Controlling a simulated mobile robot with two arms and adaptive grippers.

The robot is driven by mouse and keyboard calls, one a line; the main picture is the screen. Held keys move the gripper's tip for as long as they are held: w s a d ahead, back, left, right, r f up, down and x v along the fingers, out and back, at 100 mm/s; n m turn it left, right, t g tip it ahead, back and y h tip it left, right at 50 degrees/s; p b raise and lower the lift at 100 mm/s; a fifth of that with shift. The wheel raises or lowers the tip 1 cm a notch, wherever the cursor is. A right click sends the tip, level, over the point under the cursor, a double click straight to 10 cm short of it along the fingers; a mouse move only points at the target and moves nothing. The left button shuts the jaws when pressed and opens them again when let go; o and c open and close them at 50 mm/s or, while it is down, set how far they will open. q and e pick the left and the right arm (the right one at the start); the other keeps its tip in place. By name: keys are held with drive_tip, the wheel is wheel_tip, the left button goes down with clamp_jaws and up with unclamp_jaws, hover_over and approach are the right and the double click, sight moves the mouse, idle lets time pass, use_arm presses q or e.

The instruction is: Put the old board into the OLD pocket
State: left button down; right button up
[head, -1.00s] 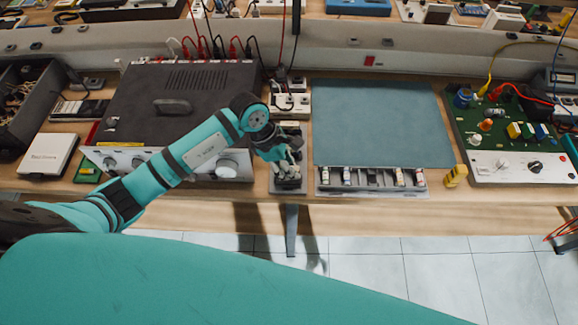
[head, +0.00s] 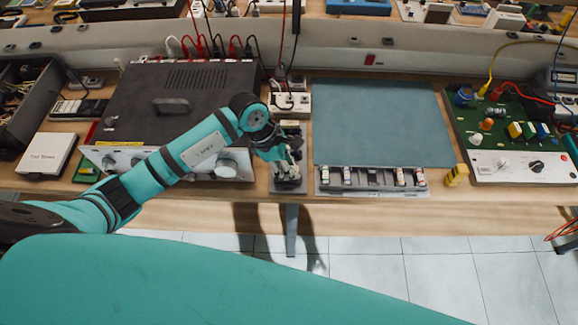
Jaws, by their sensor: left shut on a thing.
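My left gripper (head: 289,172) is over a narrow grey tray (head: 287,188) at the table's front edge, right of the black hi-fi unit (head: 180,100). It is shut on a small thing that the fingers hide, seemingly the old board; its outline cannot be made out. The tray's pockets are partly covered by the gripper, and I cannot read any OLD label. Whether the held thing touches the tray floor cannot be told. A small green board with a yellow part (head: 88,172) lies left of the hi-fi unit. My right gripper is not in view.
A blue-grey mat (head: 382,120) lies to the right, with a tray of several small parts (head: 372,180) along its front. A yellow part (head: 456,175) and a green circuit panel (head: 510,130) stand further right. A white box (head: 47,155) is at left. Cables run behind the gripper.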

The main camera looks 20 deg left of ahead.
use_arm(q)
drive_tip(key=shift+f+b, duration=0.7)
idle(0.5)
drive_tip(key=c, duration=1.2)
unclamp_jaws()
drive_tip(key=v, duration=1.2)
drive_tip(key=shift+s, duration=0.1)
